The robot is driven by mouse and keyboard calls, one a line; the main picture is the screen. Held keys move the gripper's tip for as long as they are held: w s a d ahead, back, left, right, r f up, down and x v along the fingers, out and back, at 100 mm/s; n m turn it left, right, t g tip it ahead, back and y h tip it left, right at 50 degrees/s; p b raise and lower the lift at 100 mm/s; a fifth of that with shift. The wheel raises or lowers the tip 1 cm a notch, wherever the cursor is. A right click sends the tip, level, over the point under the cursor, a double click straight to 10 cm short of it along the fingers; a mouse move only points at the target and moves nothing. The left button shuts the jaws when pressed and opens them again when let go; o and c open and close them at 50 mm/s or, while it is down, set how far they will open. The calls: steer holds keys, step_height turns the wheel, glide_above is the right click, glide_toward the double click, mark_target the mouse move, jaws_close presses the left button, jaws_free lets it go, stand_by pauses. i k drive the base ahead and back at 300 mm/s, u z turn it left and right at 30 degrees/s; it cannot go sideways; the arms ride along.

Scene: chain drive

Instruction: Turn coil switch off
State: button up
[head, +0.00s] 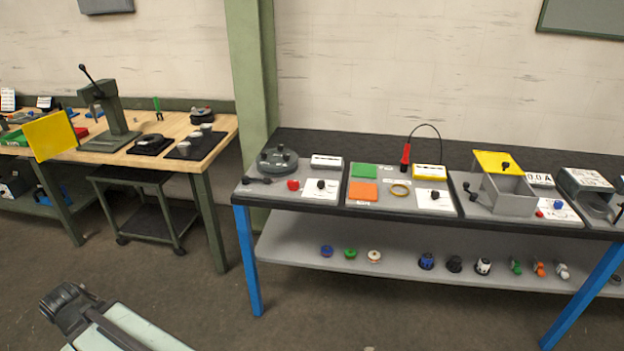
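No label that I can read marks the coil switch. Small black knobs sit on white plates: a left knob (320,184) and a middle knob (434,194). A small blue part (557,205) sits on another white plate, near a display (540,180) that appears to read 0.0 A. Which of these is the coil switch I cannot tell, nor their settings. A dark jointed part of my arm, with what looks like my gripper (56,302), shows at the lower left, far from the bench. Its fingers are not clear, and I see nothing held.
The blue-legged bench (285,219) holds grey panels, an open grey box (510,195) and a red probe (405,157) on a cable. Its lower shelf (300,255) carries several small parts. A wooden workbench (222,128) and a dark cart (145,205) stand left. Floor before the bench is clear.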

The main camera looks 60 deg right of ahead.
mark_target(292, 185)
steer(key=z, duration=0.25)
steer(key=i, duration=1)
steer(key=u, duration=0.05)
